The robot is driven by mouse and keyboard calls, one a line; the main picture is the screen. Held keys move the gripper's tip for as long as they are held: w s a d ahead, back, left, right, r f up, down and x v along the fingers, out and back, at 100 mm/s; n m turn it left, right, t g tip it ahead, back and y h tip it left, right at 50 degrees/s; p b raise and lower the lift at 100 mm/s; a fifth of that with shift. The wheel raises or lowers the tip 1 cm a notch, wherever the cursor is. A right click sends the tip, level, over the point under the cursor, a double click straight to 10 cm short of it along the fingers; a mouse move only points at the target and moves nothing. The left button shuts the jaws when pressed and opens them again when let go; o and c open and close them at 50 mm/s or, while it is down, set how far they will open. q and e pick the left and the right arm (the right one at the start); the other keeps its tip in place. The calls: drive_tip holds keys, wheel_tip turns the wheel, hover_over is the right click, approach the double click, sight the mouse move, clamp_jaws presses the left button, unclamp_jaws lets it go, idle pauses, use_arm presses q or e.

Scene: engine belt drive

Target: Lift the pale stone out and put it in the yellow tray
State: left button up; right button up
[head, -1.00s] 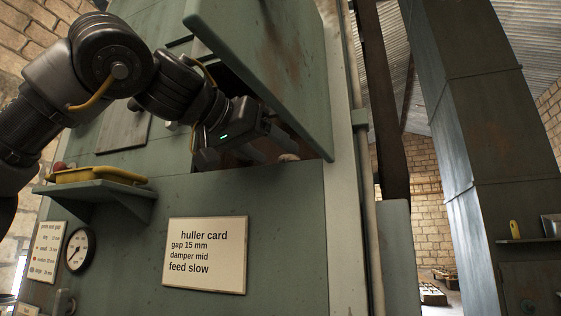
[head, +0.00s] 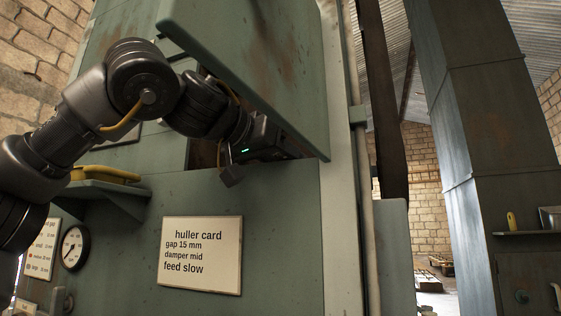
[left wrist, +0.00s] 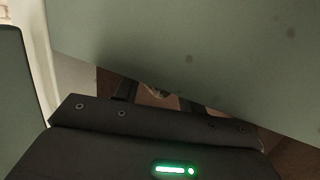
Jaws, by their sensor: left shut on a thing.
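My left gripper (head: 266,140) reaches under the raised green lid into the opening of the green machine. Its fingers are hidden behind the front panel in the head view. In the left wrist view the two fingers (left wrist: 158,95) show partly below the lid, shut on a small pale thing between them, which looks like the pale stone (left wrist: 157,92). Most of the stone is hidden, and it does not show in the head view. The yellow tray (head: 104,173) sits on a small green shelf on the machine's front, left of the opening. My right gripper is out of view.
The raised lid (head: 255,65) slants close over my left gripper. The front panel's top edge lies just below it. A huller card (head: 201,255) and a round gauge (head: 75,248) are on the front. A pipe (head: 368,220) runs down the machine's right side.

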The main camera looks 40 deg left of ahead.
use_arm(q)
drive_tip(key=shift+s, duration=0.1)
drive_tip(key=shift+a, duration=0.1)
drive_tip(key=shift+r, duration=0.5)
wheel_tip(320, 180, up, 3)
drive_tip(key=shift+r+p, duration=0.1)
drive_tip(key=shift+p, duration=0.4)
drive_tip(key=s+d+r+p, duration=0.6)
drive_tip(key=s+r+p, duration=0.2)
drive_tip(key=s+p, duration=0.2)
drive_tip(key=shift+s+d+r, duration=0.2)
drive_tip(key=shift+s+r, duration=0.15)
drive_tip(key=shift+s, duration=0.75)
